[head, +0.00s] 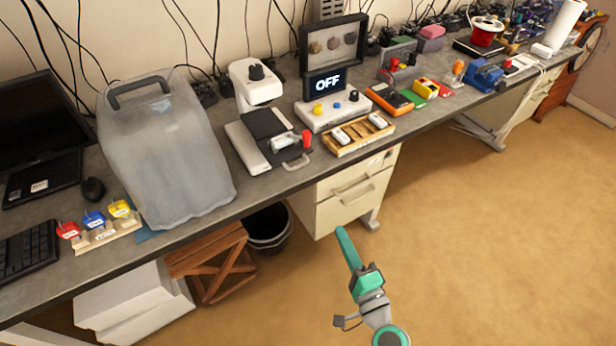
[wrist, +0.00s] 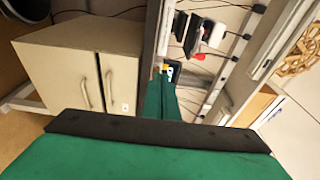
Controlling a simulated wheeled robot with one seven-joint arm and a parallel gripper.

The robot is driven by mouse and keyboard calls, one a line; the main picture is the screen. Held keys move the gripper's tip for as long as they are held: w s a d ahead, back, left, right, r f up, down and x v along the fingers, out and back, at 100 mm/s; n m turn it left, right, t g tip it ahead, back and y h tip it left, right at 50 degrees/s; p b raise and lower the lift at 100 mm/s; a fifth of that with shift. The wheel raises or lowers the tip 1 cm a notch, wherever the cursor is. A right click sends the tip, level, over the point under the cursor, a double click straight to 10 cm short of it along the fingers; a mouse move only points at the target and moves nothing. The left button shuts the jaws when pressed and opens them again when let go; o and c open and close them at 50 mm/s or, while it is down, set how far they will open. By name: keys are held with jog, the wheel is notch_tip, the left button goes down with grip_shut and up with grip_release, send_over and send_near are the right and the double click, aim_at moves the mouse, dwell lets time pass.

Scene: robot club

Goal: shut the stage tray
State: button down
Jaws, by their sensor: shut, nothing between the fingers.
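A black slab (head: 266,124) lies across the base. What looks like the stage tray (head: 297,160), a pale plate with a curved handle, sticks out toward the bench's front edge, beside a red knob (head: 306,139). How far out it is, I cannot tell exactly. My gripper (head: 341,232) is teal, shut and empty, in the air over the floor, in front of and below the bench edge, apart from the tray. Its fingers also show in the wrist view (wrist: 163,78). The tray is not clearly visible there.
A grey covered case (head: 165,150) stands left of the device. A white control box (head: 332,110) with an OFF display and a wooden holder (head: 358,135) stand to its right. A drawer cabinet (head: 345,195) is under the bench. The floor (head: 480,240) at right is clear.

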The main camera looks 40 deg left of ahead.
notch_tip(320, 180, up, 7)
jog(key=a+n+g+y, duration=0.2)
jog(key=g+y, duration=0.1)
jog(key=y, duration=0.1)
jog(key=x, duration=1.3)
jog(key=shift+a+f, duration=0.3)
jog(key=shift+w, duration=0.15)
